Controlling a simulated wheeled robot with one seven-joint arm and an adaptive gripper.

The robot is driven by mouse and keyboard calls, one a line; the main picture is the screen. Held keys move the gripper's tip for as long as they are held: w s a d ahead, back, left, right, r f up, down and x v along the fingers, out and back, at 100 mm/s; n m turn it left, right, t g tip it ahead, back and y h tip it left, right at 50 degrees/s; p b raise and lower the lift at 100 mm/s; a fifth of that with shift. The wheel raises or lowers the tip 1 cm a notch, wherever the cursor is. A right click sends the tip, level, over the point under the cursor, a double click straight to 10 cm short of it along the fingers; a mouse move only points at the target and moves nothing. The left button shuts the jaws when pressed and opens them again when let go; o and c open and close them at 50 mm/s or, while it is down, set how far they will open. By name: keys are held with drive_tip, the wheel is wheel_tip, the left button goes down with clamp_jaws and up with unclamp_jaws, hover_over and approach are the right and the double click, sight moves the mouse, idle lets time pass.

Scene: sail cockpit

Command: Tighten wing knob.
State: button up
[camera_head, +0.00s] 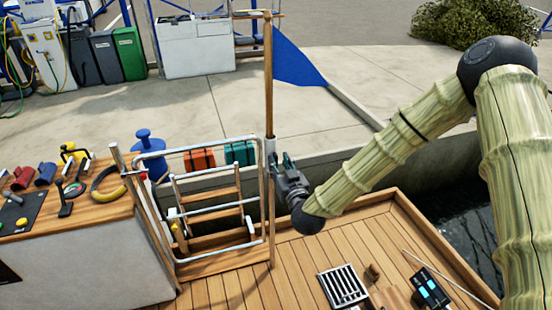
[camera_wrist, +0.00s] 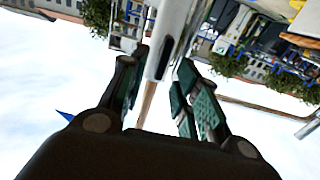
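A wooden flagstaff (camera_head: 268,80) with a blue flag (camera_head: 296,66) stands in a pale metal socket (camera_head: 270,150) at the stern rail. My gripper (camera_head: 283,160) is just right of that socket, at the end of my arm. In the wrist view my gripper (camera_wrist: 163,64) has its fingers apart, with the silver tube (camera_wrist: 178,30) and wooden staff (camera_wrist: 147,104) showing between or beyond them. A narrow dark mark (camera_wrist: 165,56) shows on the tube. I cannot make out a wing knob clearly, nor whether either finger touches anything.
A folded ladder (camera_head: 210,215) and steel rails stand left of my gripper. A wooden counter (camera_head: 105,205) with tools is farther left. A grate (camera_head: 342,285) and a dark device (camera_head: 430,288) are on the deck. The concrete quay wall (camera_head: 330,160) is behind.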

sight(277, 159)
drive_tip(key=shift+x, duration=1.9)
clamp_jaws()
